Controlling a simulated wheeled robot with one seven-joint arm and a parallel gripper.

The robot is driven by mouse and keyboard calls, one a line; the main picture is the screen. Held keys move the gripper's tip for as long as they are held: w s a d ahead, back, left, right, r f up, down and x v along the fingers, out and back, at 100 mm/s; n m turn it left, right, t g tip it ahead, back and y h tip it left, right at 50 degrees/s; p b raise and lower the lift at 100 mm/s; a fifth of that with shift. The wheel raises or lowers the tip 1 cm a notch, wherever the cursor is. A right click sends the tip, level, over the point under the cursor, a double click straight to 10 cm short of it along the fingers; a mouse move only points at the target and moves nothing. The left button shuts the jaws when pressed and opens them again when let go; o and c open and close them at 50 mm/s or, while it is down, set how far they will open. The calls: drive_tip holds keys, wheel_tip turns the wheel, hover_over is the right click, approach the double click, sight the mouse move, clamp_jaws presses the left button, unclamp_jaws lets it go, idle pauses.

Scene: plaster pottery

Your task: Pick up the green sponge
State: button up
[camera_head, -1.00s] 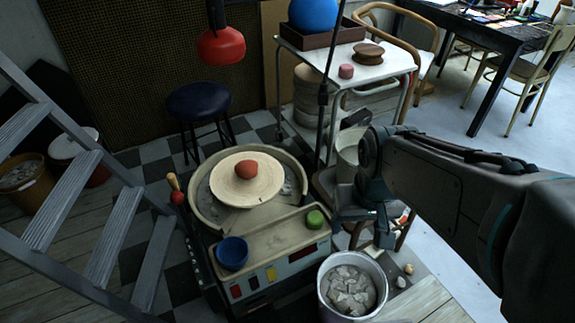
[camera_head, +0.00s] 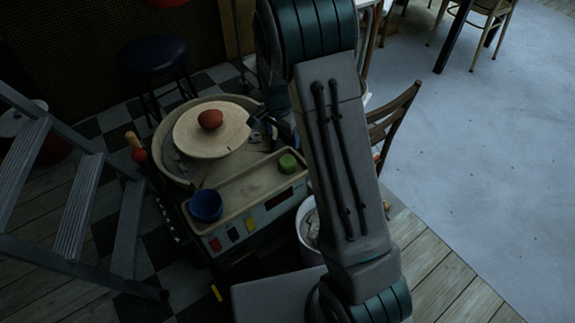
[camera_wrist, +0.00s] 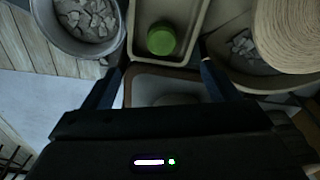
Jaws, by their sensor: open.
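The green sponge (camera_head: 289,163) is a small round block near the right end of the tan tray (camera_head: 232,193) on the pottery wheel's front. In the wrist view the sponge (camera_wrist: 161,39) lies in the tray beyond my fingertips, between their lines. My gripper (camera_wrist: 158,74) is open and empty, its two dark fingers apart and short of the sponge. In the head view my gripper (camera_head: 268,128) shows partly behind my arm, beside the wheel and a little past the sponge.
A blue bowl (camera_head: 206,205) stands at the tray's left end. A brown lump (camera_head: 210,119) rests on the round wheel disc (camera_head: 190,135). A bucket of plaster pieces (camera_wrist: 85,18) stands beside the tray. A stepladder (camera_head: 78,205) is at left and a wooden chair (camera_head: 392,115) at right.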

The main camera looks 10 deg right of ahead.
drive_tip(key=b, duration=0.2)
approach(287, 161)
drive_tip(key=shift+m, duration=0.4)
drive_tip(key=f, duration=0.5)
drive_tip(key=shift+w+a+f, duration=0.15)
drive_tip(key=shift+w+a, duration=0.15)
drive_tip(key=shift+w, duration=0.1)
drive_tip(key=shift+d+f+b, duration=0.25)
drive_tip(key=shift+f+b, duration=0.2)
drive_tip(key=shift+f, duration=0.55)
drive_tip(key=shift+d+f+b, duration=0.2)
drive_tip(key=shift+f+b, duration=0.2)
drive_tip(key=shift+f, duration=0.6)
drive_tip(key=shift+d+f+b, duration=0.25)
drive_tip(key=shift+f+b, duration=0.2)
drive_tip(key=shift+f, duration=0.55)
drive_tip(key=shift+c, duration=0.3)
drive_tip(key=c, duration=1)
